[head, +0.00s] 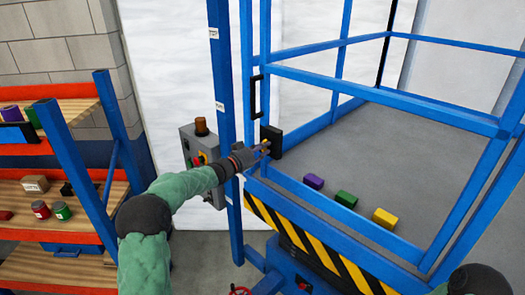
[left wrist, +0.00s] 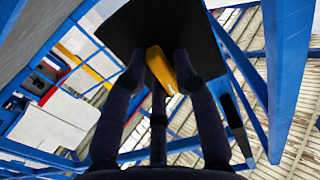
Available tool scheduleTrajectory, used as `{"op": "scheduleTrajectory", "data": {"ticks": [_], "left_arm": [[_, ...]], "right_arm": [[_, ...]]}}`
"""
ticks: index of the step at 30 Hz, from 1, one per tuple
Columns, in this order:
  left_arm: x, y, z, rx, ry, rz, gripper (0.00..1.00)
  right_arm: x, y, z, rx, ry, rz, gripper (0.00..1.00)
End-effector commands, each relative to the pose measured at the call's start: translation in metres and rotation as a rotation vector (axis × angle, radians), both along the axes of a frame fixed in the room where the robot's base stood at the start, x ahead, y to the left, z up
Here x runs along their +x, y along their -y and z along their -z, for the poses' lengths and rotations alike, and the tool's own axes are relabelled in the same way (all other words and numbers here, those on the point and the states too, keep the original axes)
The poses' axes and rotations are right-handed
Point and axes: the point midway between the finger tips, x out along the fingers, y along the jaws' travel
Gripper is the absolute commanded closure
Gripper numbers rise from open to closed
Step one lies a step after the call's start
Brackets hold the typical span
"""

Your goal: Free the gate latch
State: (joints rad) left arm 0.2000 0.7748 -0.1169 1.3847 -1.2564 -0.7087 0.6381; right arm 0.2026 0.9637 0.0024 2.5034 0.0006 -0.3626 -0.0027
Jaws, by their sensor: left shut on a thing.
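The gate latch has a black plate (head: 272,142) on the blue rail of the platform, with a small yellow lever at my left gripper's fingertips. In the left wrist view the black plate (left wrist: 190,30) fills the top middle and the yellow lever (left wrist: 158,67) lies tilted between my dark fingers. My left gripper (head: 262,150) is shut on the yellow lever, close in front of the plate. The blue gate frame carries a black vertical handle (head: 257,95) above the latch. Only part of my right arm shows at the lower right corner; its gripper is out of view.
A grey control box (head: 200,150) with a brown knob stands beside the blue post (head: 222,85), close behind my left forearm. Purple, green and yellow blocks (head: 345,199) lie on the grey platform floor. A shelf (head: 75,190) with cans and boxes stands at the left.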

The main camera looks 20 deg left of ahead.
Motion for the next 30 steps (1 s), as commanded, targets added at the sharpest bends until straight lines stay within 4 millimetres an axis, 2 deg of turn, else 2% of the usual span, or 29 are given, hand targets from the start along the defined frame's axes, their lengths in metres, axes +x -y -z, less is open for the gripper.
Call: {"op": "scheduleTrajectory", "data": {"ticks": [12, 30], "left_arm": [[0.000, 0.001, 0.005, 0.303, 0.168, 0.004, 1.00], [0.002, -0.001, 0.008, 0.803, 0.443, 0.005, 1.00]], "right_arm": [[0.000, 0.000, 0.033, 0.000, 0.000, 0.000, 0.60], [0.000, 0.000, 0.072, 0.000, 0.000, 0.000, 0.60]]}}
